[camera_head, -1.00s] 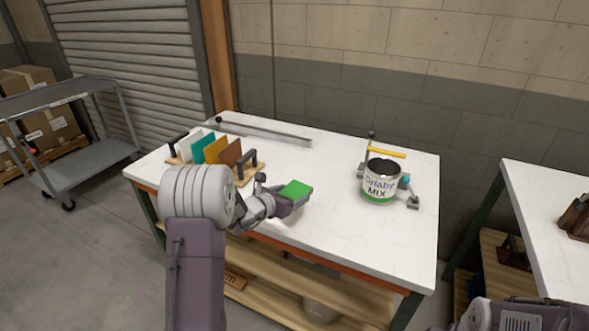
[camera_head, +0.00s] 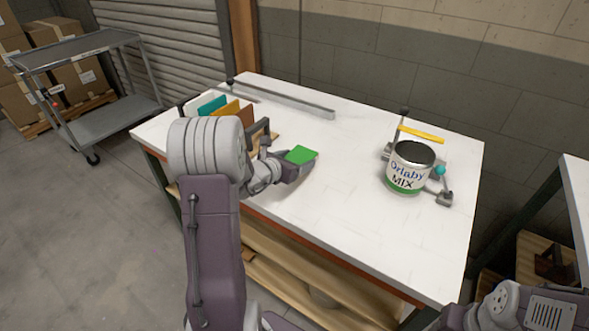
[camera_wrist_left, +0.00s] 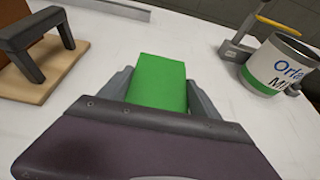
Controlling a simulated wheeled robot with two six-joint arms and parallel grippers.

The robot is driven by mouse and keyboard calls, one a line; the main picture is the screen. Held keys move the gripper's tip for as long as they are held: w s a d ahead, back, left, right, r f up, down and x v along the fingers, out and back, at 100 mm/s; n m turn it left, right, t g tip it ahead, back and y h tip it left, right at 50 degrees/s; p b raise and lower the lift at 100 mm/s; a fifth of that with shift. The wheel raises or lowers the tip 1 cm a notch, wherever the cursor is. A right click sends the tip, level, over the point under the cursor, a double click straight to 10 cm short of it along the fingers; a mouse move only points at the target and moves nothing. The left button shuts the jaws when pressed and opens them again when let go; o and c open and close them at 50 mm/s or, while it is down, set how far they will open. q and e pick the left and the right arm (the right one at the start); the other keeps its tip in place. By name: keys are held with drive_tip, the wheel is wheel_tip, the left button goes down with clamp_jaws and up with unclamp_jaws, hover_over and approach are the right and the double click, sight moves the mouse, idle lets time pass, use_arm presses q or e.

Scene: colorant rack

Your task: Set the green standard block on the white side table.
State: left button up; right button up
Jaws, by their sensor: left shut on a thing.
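The green block (camera_head: 301,154) is held in my left gripper (camera_head: 292,167), above the front-left part of a white-topped workbench (camera_head: 350,215). In the left wrist view, the green block (camera_wrist_left: 157,82) sits between the two grey fingers, which are shut on it. The white surface is below it; the gap cannot be judged. A second white-topped table (camera_head: 578,185), which may be the side table, shows only partly at the right edge. My right arm shows at the lower right, but its gripper is out of view.
A rack with coloured panels (camera_head: 225,108) stands left of the block. A paint can (camera_head: 407,178) stands to the right, beside a clamp-like device with a yellow handle (camera_head: 422,134). A long metal bar (camera_head: 285,98) lies at the back. A grey cart (camera_head: 85,50) stands left.

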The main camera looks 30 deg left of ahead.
use_arm(q)
drive_tip(key=shift+s+a+f, duration=0.25)
drive_tip(key=shift+s+a, duration=0.05)
wheel_tip(320, 180, down, 4)
drive_tip(key=shift+r+b, duration=0.25)
drive_tip(key=shift+b, duration=0.3)
drive_tip(key=shift+f, duration=0.4)
drive_tip(key=shift+r, duration=0.1)
drive_tip(key=o, duration=1.4)
